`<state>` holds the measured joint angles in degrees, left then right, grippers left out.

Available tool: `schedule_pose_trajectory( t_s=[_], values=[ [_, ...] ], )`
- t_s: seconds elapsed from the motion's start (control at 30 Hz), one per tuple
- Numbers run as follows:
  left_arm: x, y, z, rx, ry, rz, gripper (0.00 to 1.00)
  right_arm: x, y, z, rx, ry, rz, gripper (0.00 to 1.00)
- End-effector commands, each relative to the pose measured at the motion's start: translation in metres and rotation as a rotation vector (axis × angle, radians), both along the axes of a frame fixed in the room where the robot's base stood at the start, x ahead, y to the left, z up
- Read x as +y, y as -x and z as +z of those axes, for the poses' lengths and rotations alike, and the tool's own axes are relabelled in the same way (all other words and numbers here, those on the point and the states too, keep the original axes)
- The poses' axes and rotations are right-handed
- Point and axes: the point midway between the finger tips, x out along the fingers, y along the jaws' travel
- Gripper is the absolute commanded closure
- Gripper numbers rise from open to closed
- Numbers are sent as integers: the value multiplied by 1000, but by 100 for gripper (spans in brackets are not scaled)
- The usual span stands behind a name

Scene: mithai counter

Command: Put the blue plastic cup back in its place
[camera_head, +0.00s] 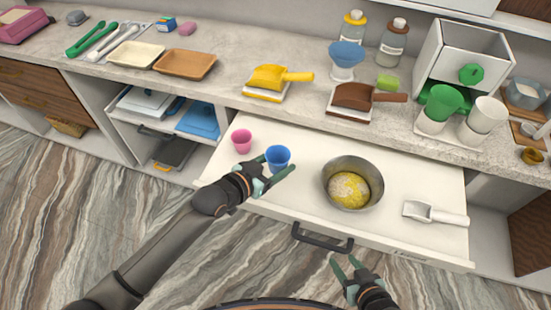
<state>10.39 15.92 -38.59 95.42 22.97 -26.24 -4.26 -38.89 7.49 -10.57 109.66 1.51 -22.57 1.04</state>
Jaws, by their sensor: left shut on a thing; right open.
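The blue plastic cup (278,157) is upright in the open white drawer (300,205), towards its left side. My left gripper (275,178) is shut on the cup; the fingers partly cover its lower part, and I cannot tell whether its base touches the drawer floor. My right gripper (346,271) is open and empty, in front of the drawer and right of its dark handle (322,237).
The drawer also holds a pink cup (241,140), a metal bowl (336,196) with yellow contents and a white scoop (434,214).

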Motion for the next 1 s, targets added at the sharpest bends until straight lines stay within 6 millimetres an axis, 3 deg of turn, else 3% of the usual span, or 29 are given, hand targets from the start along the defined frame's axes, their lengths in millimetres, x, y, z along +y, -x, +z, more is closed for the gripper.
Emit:
schedule_pose_trajectory(
  t_s=[0.2,0.5,1.0],
  values=[
    [0,0,-19,3,-2,1,96,0,0,0,0,0,0,50],
    [0,0,-56,0,0,0,96,0,0,-41,1,0,0,50],
    [0,0,-62,0,0,0,96,0,0,-46,1,0,0,50]
  ],
)
